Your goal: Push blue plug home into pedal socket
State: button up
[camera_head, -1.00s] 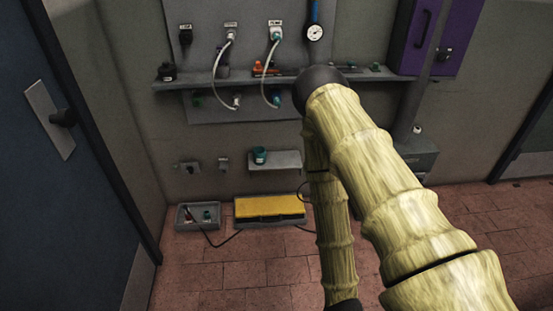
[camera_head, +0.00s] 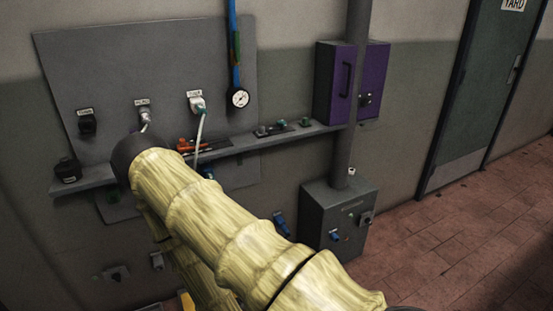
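A small blue plug-like piece (camera_head: 335,235) shows on the front of a grey floor-standing box (camera_head: 352,190). I cannot tell how deep it sits or whether that spot is the pedal socket. Another blue piece (camera_head: 280,224) shows against the wall left of the box, just above my arm. A dark fitting (camera_head: 366,218) is on the box's right side. A sliver of the yellow pedal (camera_head: 187,304) shows at the bottom edge; my arm hides most of that area. My gripper is out of view; only my pale, ribbed arm links and a dark joint show.
A wall shelf (camera_head: 240,148) carries small fittings and an orange tool. A panel above has labelled sockets, a white hose (camera_head: 200,135) and a gauge (camera_head: 238,98). A purple cabinet (camera_head: 338,80) and vertical pipe stand right. The floor (camera_head: 440,240) right of the box is clear.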

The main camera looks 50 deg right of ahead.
aim_at(283, 227)
jog(key=z, duration=0.6)
jog(key=i, duration=0.9)
jog(key=z, duration=0.85)
